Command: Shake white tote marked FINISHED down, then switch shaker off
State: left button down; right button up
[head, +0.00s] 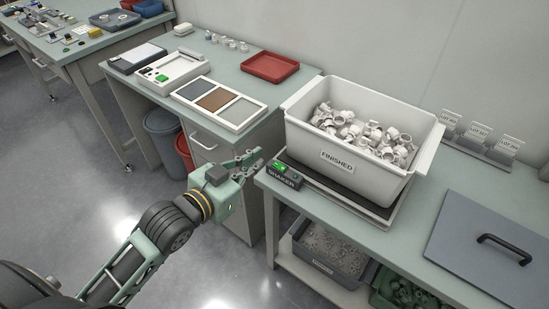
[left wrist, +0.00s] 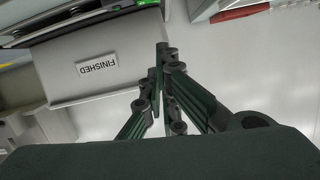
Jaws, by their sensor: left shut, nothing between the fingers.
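The white tote (head: 340,190) marked FINISHED stands on the shaker plate (head: 370,210) and holds a heap of white caps (head: 365,133), higher toward its left and middle. The shaker's control box (head: 285,174) is at the plate's left front corner, with a green lit switch (head: 282,166). My left gripper (head: 256,156) is shut and empty, just left of the control box and apart from it. In the left wrist view the shut fingers (left wrist: 162,62) show beside the tote (left wrist: 95,45), whose label appears upside down. My right gripper is not in view.
A grey lid or panel (head: 490,240) with a black handle lies on the bench right of the tote. LOT cards (head: 480,132) stand behind it. A red tray (head: 269,67) and a sectioned tray (head: 220,102) are on the left bench. Bins (head: 330,250) sit on the lower shelf.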

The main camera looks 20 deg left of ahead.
pick_arm(q)
send_over(280, 166)
jog(key=s, duration=0.1)
jog(key=shift+s+a+f+p, duration=0.1)
jog(key=shift+a+f+p, duration=0.1)
jog(key=shift+f, duration=0.4)
jog(key=shift+s+a+f+p, duration=0.1)
jog(key=shift+f+p, duration=0.1)
jog(key=shift+f, duration=0.35)
jog(key=shift+a+f, duration=0.2)
jog(key=shift+f, duration=1.85)
